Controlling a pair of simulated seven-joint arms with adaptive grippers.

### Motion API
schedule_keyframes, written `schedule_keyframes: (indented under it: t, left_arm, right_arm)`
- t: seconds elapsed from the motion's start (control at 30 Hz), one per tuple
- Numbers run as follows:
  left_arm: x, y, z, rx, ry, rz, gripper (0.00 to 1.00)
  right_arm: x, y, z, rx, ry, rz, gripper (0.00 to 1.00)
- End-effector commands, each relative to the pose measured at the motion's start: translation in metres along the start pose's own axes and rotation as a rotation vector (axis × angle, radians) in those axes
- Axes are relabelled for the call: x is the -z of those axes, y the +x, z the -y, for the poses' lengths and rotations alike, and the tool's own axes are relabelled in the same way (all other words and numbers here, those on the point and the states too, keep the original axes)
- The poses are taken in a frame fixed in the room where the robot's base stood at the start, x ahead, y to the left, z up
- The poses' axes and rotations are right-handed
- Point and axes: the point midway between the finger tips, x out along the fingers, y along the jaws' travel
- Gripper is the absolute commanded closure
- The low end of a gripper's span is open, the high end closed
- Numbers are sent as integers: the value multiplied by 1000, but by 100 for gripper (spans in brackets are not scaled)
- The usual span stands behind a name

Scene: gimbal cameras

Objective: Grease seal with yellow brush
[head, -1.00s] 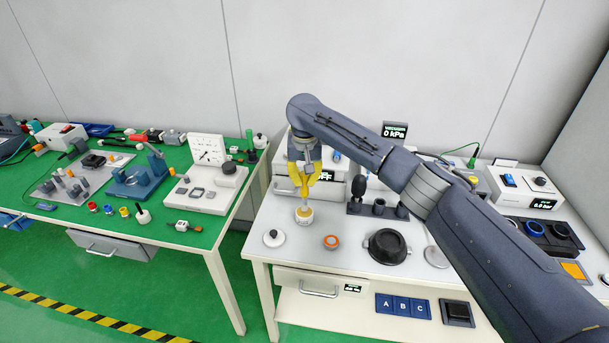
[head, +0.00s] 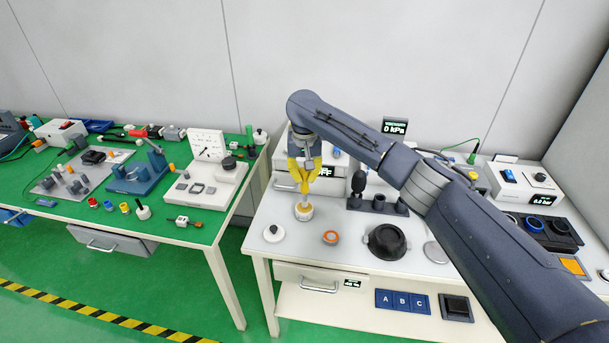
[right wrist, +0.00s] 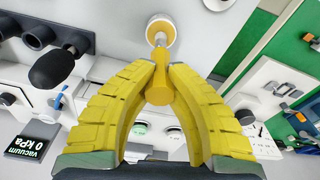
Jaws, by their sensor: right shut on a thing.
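My right gripper (head: 304,176) has yellow fingers and is shut on the yellow brush (head: 304,187), which it holds upright. In the right wrist view the brush (right wrist: 158,75) sits between the fingertips. Its lower end is in or at the mouth of a small white pot with tan contents (head: 303,211); the bristles are hidden. The pot also shows in the right wrist view (right wrist: 161,30). An orange ring (head: 330,237), which may be the seal, lies on the white table to the right of the pot. My left gripper is not in view.
A black round housing (head: 386,242) stands to the right. A dark holder with a black-handled tool (head: 358,188) stands behind. A green bench (head: 150,190) with many parts is at the left.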

Motion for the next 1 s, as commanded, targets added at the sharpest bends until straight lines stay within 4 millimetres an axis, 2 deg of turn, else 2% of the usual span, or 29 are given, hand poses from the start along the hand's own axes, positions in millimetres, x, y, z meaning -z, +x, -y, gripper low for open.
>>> schedule_keyframes:
  t: [1.0]
  left_arm:
    - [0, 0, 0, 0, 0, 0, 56]
  right_arm:
    - [-1, 10, 0, 0, 1, 0, 100]
